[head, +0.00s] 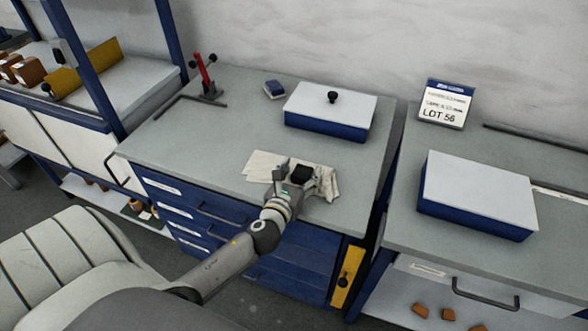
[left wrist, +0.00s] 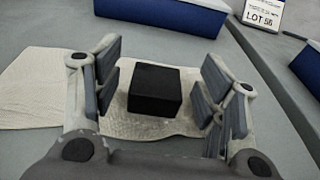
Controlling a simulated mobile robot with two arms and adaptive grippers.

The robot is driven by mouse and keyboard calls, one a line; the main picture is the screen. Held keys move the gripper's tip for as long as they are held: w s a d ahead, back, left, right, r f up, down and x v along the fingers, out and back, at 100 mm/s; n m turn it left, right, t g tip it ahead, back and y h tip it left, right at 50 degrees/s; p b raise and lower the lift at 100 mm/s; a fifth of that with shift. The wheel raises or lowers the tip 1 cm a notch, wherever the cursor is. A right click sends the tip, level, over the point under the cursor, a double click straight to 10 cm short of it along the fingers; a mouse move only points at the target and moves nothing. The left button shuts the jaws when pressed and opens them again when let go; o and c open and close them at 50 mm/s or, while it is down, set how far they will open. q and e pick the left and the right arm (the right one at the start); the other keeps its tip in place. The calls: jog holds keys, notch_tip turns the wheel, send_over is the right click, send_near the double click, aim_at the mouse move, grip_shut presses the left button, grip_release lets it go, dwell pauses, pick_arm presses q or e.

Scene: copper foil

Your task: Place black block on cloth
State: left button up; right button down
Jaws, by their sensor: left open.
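The black block (left wrist: 155,90) sits on the cream cloth (left wrist: 60,75) in the left wrist view, between the fingers of my left gripper (left wrist: 160,95). There are gaps between the block and both finger pads. In the head view the black block (head: 301,175) shows at the tip of my left gripper (head: 293,178), over the crumpled right part of the cloth (head: 262,163). The gripper is open and hides some of the cloth. My right gripper is not in view.
A blue box with a white lid and black knob (head: 330,108) stands behind the cloth. A small blue block (head: 274,89) and a red clamp (head: 204,75) are farther back left. A LOT 56 sign (head: 445,103) and another white-topped blue box (head: 478,192) stand on the right bench.

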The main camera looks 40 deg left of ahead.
pick_arm(q)
jog(key=shift+r+p, duration=0.35)
jog(key=shift+r, duration=0.3)
jog(key=b+v, duration=0.2)
jog(key=v, duration=1)
jog(key=shift+f, duration=0.25)
